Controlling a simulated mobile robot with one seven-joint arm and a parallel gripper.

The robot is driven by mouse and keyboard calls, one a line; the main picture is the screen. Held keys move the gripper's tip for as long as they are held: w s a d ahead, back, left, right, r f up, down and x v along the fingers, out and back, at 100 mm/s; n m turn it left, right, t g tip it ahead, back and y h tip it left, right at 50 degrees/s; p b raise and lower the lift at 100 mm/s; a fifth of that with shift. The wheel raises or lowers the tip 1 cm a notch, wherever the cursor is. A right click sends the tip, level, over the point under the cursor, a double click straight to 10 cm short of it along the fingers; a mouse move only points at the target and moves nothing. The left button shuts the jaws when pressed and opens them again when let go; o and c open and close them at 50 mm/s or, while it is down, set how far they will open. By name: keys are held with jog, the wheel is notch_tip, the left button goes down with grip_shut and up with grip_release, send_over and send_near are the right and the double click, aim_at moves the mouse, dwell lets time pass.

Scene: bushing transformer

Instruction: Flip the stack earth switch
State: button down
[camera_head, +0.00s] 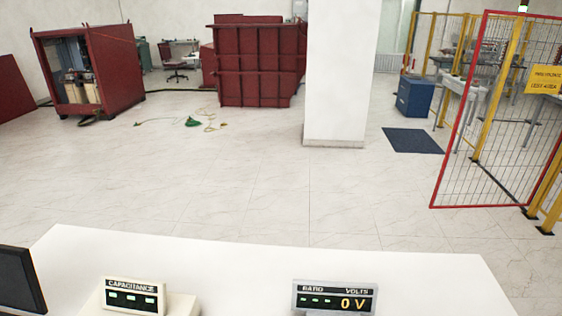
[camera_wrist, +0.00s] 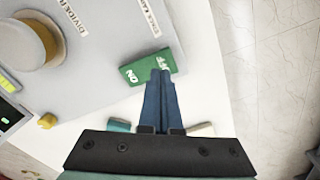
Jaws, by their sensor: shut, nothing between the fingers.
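In the wrist view a green rocker switch (camera_wrist: 138,72) marked ON and OFF sits on a grey panel. A small white label (camera_wrist: 150,18) beside it is only partly readable and seems to begin with STACK. My gripper (camera_wrist: 160,74) has its two blue fingers shut together with nothing between them. Their tips overlap the switch's lower edge in the picture, between the ON and OFF ends. I cannot tell whether they touch it. The fingers hide a little of the switch. Neither the switch nor my gripper shows in the head view.
A round tan knob (camera_wrist: 30,42) is on the panel's left, by a DIVIDER label. In the head view a white desk (camera_head: 230,262) carries a capacitance display (camera_head: 132,296) and a ratio and volts display (camera_head: 335,298) reading 0 V. A dark monitor (camera_head: 18,280) stands left.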

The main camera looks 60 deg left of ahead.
jog(key=shift+f+b, duration=0.85)
jog(key=shift+f, duration=0.65)
dwell(0.5)
notch_tip(320, 180, up, 7)
jog(key=p, duration=0.8)
jog(key=shift+r, duration=0.1)
dwell(0.5)
